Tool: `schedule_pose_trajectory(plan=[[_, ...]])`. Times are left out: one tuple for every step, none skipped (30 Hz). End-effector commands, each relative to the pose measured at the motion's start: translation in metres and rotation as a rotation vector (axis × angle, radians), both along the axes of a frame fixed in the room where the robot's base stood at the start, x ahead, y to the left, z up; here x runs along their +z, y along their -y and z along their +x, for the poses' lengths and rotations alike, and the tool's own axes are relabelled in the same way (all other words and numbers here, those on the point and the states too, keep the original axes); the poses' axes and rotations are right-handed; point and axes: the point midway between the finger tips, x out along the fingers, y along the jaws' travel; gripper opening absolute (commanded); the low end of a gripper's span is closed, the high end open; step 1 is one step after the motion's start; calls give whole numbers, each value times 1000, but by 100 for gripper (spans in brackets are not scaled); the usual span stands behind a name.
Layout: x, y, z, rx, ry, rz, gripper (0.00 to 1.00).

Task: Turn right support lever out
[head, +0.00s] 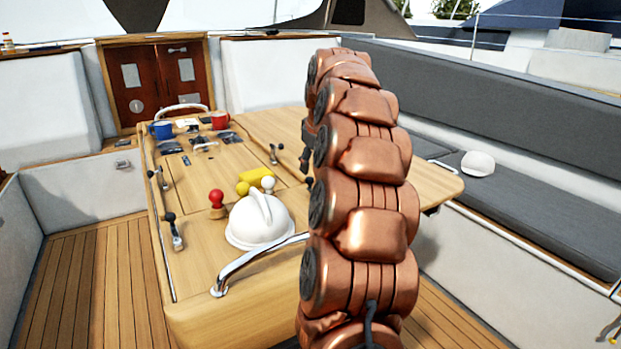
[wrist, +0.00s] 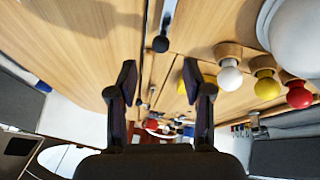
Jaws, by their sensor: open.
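In the wrist view, a lever with a dark round knob (wrist: 161,43) and a metal arm lies on the wooden table top. The knob is just beyond my gripper (wrist: 160,74), roughly centred between its fingers. The fingers are spread open with nothing between them, and I see no contact with the lever. In the head view my copper arm covers most of that spot; only a dark end (head: 308,183) shows beside it. Another dark-knobbed lever (head: 274,153) stands farther back on the table's right side. My gripper is mostly hidden in the head view.
A white dome (head: 260,222) and knobs in red (head: 216,198), yellow (head: 243,187) and white (head: 268,183) stand left of my arm. Blue (head: 162,130) and red (head: 220,120) mugs are farther back. A metal rail (head: 250,262) crosses the near edge.

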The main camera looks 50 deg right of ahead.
Motion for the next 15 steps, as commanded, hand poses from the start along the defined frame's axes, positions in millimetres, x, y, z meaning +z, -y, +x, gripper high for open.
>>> schedule_pose_trajectory(plan=[[-6, 1, 2, 0, -3, 2, 50], [-9, 2, 3, 1, -3, 3, 50], [-14, 3, 5, 0, -4, 3, 50], [-18, 4, 6, 0, -5, 3, 50], [-22, 5, 8, 0, -4, 3, 50], [-28, 6, 11, 0, -4, 3, 50], [-32, 7, 12, 0, -4, 3, 50], [-37, 7, 14, 1, -5, 4, 50], [-42, 8, 15, 1, -6, 5, 50], [-45, 9, 17, 1, -6, 5, 50], [-48, 10, 18, 1, -5, 5, 50], [-51, 11, 20, 1, -4, 4, 50], [-53, 12, 20, 1, -2, 3, 50], [-54, 12, 21, 1, -1, 2, 50], [-55, 12, 22, 0, 0, 1, 50]])
